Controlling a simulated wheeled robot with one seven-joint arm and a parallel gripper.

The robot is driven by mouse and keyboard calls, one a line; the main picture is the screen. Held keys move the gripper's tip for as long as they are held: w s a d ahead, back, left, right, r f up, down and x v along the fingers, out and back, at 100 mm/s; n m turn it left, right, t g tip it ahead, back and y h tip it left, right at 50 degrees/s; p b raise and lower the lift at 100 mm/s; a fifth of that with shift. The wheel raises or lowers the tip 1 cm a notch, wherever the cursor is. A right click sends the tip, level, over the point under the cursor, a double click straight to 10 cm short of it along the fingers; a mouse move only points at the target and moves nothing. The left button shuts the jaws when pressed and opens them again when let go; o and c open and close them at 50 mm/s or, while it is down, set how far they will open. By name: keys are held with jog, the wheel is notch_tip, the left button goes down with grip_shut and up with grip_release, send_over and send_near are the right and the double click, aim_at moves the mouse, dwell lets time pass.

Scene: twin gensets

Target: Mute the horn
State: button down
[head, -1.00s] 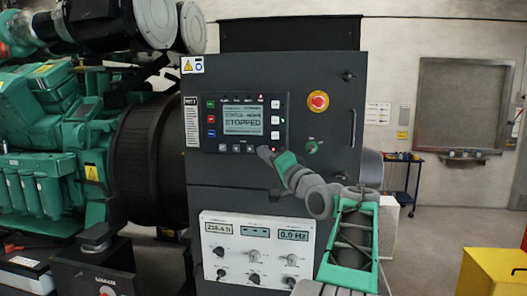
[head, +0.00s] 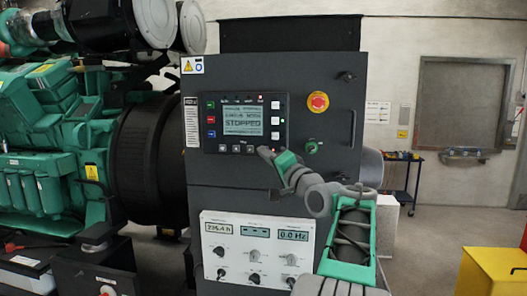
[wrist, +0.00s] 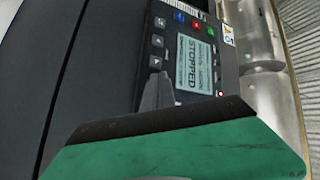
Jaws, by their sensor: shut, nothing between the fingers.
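The dark genset control panel (head: 282,132) carries a controller with a lit screen (head: 242,122) reading STOPPED. Green, red and blue buttons stand left of the screen, and grey buttons stand to its right. A row of small grey buttons (head: 236,149) runs below it. They also show in the wrist view (wrist: 157,41), where the picture is turned. My gripper (head: 263,151) is shut and empty, its tips at the lower right of the controller, by the right end of that row. It hides what is behind it. I cannot tell whether it touches. No horn label is legible.
A red emergency stop button (head: 318,101) and a green switch (head: 312,146) are right of the controller. A white panel of knobs and meters (head: 255,250) is below. The green engine (head: 40,160) stands left, a yellow box (head: 493,272) lower right.

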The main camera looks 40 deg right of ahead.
jog(key=shift+w+d, duration=0.2)
jog(key=shift+d, duration=0.05)
dwell(0.4)
jog(key=shift+s+a+b, duration=0.55)
jog(key=shift+a, duration=0.1)
jog(key=s+a+b, duration=0.3)
jog(key=a+b, duration=0.1)
jog(key=shift+s+a, duration=0.35)
jog(key=shift+a, duration=0.05)
